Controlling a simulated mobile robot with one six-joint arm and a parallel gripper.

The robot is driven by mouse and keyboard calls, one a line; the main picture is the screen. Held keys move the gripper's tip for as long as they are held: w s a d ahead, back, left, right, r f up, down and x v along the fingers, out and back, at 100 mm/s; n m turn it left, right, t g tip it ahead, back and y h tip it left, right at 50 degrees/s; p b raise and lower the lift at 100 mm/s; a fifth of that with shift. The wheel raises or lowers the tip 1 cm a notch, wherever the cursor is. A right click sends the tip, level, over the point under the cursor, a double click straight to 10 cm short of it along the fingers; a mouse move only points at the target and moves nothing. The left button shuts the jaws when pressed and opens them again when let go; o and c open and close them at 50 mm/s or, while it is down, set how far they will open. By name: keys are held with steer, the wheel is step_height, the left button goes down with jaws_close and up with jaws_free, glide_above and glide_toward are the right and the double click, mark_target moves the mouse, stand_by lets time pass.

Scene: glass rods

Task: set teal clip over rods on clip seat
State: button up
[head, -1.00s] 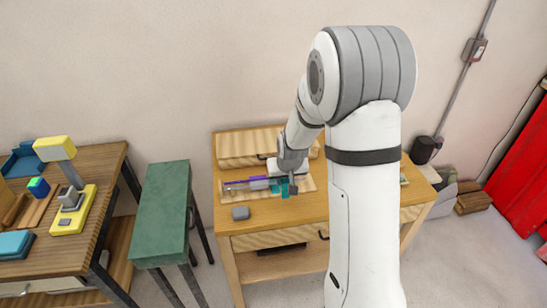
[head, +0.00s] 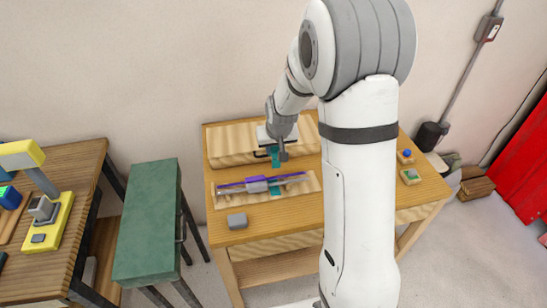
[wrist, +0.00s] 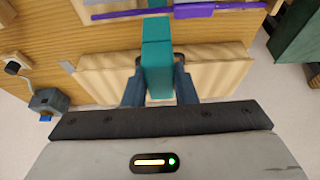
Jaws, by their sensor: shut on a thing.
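My gripper (wrist: 158,80) is shut on the teal clip (wrist: 156,60), whose long block shows between both fingers in the wrist view. In the head view the gripper (head: 280,152) and clip (head: 275,158) are behind the rods, apart from them. A teal part (head: 275,191) shows at the rods. I cannot tell which part is the clip seat.
A wooden drawer box (head: 228,145) stands behind the board on the table (head: 285,212). A grey block (head: 237,221) sits at the front left. Small items with a blue knob (head: 407,153) and a green top (head: 411,175) are at the right. A green stool (head: 147,220) stands left.

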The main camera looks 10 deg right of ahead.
mark_target(277, 165)
steer(key=b+x, duration=0.1)
steer(key=x, duration=0.1)
steer(key=s+b+x, duration=0.1)
steer(key=b+x, duration=0.2)
steer(key=b, duration=0.1)
steer(key=shift+f, duration=0.65)
steer(key=shift+s+f+b, duration=0.1)
steer(key=shift+f+b, duration=2)
steer(key=shift+f, duration=1.2)
steer(key=shift+b, duration=0.45)
steer(key=shift+s+f+b, duration=0.1)
steer(key=shift+f+b, duration=0.5)
steer(key=o, duration=0.7)
steer(key=shift+r, duration=0.1)
steer(key=shift+p+v, duration=2.75)
steer(key=shift+v, duration=2.75)
